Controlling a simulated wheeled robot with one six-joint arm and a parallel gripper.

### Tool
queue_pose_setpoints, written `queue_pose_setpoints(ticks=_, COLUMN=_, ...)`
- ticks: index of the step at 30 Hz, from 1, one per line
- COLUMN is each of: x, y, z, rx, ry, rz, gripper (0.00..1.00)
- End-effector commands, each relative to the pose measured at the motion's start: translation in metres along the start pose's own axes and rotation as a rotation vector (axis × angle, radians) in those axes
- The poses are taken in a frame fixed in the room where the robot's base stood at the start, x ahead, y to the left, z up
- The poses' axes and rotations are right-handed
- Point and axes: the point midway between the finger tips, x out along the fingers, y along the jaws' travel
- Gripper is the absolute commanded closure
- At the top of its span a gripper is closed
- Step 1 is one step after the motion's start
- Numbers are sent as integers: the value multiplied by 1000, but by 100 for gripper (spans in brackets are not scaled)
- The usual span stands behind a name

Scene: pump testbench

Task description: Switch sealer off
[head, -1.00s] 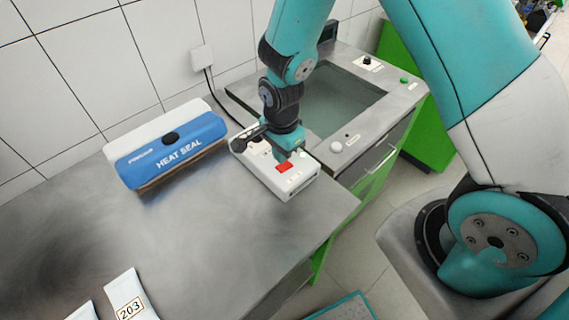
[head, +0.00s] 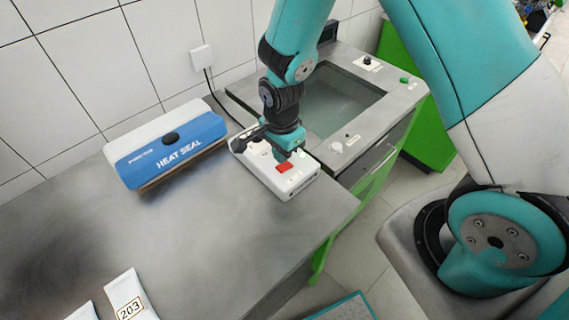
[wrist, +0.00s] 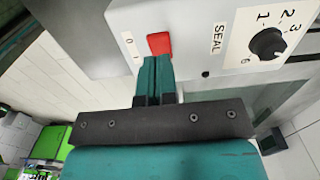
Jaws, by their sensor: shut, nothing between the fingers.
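The heat sealer, a blue and white unit marked HEAT SEAL (head: 165,150), lies on the steel table. Its white control box (head: 300,185) sits to its right, near the table's edge. The box's red switch (head: 284,168) shows in the head view. In the wrist view the red switch (wrist: 159,44) has 0 and 1 marks to its left, and a black SEAL dial (wrist: 268,43) lies to its right. My gripper (wrist: 155,62) is shut and empty, its fingertips at the lower edge of the red switch. I cannot tell whether they touch it. In the head view my gripper (head: 287,154) is over the box.
A wall socket (head: 202,58) with a black cable is behind the sealer. A steel basin unit (head: 340,105) stands to the right of the box. White pouches, one marked 203 (head: 130,300), lie at the front left. The table's middle is clear.

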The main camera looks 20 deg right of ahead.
Motion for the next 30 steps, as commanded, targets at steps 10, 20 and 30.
queue_pose_setpoints(ticks=10, x=0, y=0, z=0, rx=0, ry=0, rz=0, gripper=100)
queue_pose_setpoints(ticks=20, x=4, y=0, z=0, rx=0, ry=0, rz=0, gripper=100)
queue_pose_setpoints(ticks=30, x=10, y=0, z=0, rx=0, ry=0, rz=0, gripper=100)
